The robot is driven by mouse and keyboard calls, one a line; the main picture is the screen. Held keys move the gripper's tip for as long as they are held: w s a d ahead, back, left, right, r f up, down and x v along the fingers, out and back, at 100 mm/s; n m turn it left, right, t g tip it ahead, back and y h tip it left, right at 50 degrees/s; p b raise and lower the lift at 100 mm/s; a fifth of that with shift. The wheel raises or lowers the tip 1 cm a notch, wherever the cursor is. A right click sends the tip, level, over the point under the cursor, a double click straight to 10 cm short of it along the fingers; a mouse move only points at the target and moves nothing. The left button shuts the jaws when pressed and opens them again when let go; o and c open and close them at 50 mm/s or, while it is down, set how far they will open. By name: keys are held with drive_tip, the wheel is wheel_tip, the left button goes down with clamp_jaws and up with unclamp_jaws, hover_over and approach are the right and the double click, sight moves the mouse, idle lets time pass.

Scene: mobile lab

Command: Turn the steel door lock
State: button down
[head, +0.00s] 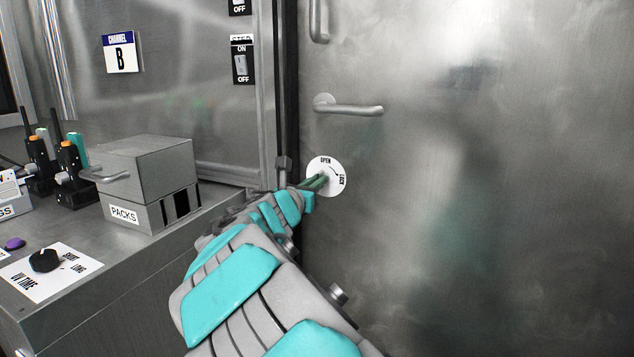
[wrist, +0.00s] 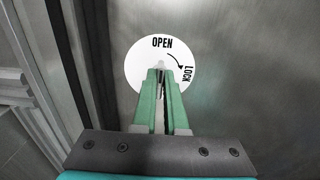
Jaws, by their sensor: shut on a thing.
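The steel door (head: 430,230) fills the right of the head view. A round white label (head: 317,165) on it reads OPEN and LOCK, with a curved arrow from OPEN to LOCK. The label also shows in the wrist view (wrist: 137,70). The door lock's small knob (wrist: 161,66) is at the label's middle, its tip pointing up toward OPEN. My gripper (wrist: 161,78), with green fingers, is shut on the knob, and the fingers hide most of it. In the head view my gripper (head: 322,180) reaches the label from the lower left.
A lever handle (head: 348,108) sits on the door above the lock, with another handle (head: 319,20) higher up. To the left, a bench (head: 110,260) carries a steel box marked PACKS (head: 150,165), radios (head: 72,170) and a black dial (head: 45,260).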

drive_tip(key=shift+m, duration=0.3)
idle(0.4)
drive_tip(key=shift+s+d+f+m+b, duration=0.1)
drive_tip(key=shift+f+m+b, duration=0.05)
drive_tip(key=shift+m+b, duration=2.5)
drive_tip(key=shift+w+d+f+m+b, duration=0.1)
drive_tip(key=shift+m+b, duration=2.1)
drive_tip(key=shift+m, duration=0.9)
drive_tip(key=shift+s+d+f+m+b, duration=0.1)
drive_tip(key=shift+f+m+b, duration=0.05)
drive_tip(key=shift+m+b, duration=2.5)
drive_tip(key=shift+m, duration=0.4)
drive_tip(key=c, duration=1)
unclamp_jaws()
drive_tip(key=shift+o, duration=0.2)
drive_tip(key=v, duration=0.7)
drive_tip(key=shift+s+p, duration=0.4)
